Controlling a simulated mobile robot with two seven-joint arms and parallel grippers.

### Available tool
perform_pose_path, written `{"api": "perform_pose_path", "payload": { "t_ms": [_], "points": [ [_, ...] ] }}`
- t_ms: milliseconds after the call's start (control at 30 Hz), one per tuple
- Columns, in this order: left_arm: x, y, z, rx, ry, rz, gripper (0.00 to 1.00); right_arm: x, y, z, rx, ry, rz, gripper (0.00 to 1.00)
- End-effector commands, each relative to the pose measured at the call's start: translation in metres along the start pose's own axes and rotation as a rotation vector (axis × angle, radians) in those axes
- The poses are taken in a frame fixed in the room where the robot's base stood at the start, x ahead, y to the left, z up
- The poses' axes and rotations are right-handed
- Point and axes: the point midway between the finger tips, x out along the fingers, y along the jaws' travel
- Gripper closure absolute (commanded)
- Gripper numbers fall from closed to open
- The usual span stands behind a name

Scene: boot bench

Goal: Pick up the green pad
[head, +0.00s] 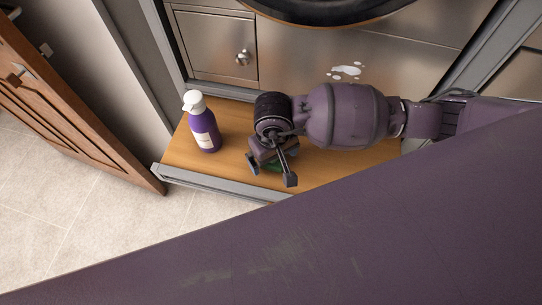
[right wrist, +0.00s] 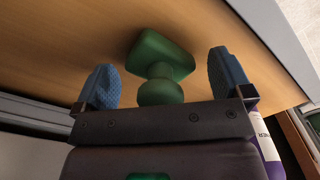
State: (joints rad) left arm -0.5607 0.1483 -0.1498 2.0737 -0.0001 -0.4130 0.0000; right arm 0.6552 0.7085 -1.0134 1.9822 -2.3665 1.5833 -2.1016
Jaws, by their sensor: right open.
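The green pad (right wrist: 161,48) lies on the wooden board in the right wrist view, a flat block with a rounded green knob on its near side. In the head view only a little of the green pad (head: 275,167) shows beneath my right gripper (head: 271,171). My right gripper also shows in the right wrist view (right wrist: 166,80), open, with its two blue fingertips apart on either side of the knob. Whether the fingertips touch the pad cannot be told; gaps show at both sides. My left gripper is not in view.
A purple bottle with a white pump (head: 203,130) stands on the board left of my right gripper. A grey rail (head: 215,182) edges the board's front. Behind is a metal drawer front with a white spill (head: 346,71). A wooden door (head: 75,105) stands open at left.

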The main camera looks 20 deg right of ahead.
Motion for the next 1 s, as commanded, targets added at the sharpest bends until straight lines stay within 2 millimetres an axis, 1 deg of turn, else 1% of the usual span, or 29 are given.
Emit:
{"api": "perform_pose_path", "payload": {
  "t_ms": [33, 100, 367, 633, 867, 1000],
  "points": [
    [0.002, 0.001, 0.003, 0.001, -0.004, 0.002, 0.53, 0.008, 0.0, 0.001, 0.0, -0.006, -0.002, 0.03],
    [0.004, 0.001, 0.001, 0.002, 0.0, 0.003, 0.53, 0.01, 0.0, 0.001, 0.0, -0.004, -0.001, 0.03],
    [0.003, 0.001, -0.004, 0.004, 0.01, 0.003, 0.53, 0.009, 0.0, 0.0, -0.001, 0.001, 0.0, 0.03],
    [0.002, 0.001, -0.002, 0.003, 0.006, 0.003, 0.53, 0.009, 0.0, 0.0, 0.0, 0.001, 0.0, 0.44],
    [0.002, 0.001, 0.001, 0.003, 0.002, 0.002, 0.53, 0.008, 0.0, 0.0, 0.0, 0.001, 0.0, 0.45],
    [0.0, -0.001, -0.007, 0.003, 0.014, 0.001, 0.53, -0.004, 0.0, -0.001, 0.0, 0.007, 0.001, 0.45]
  ]
}}
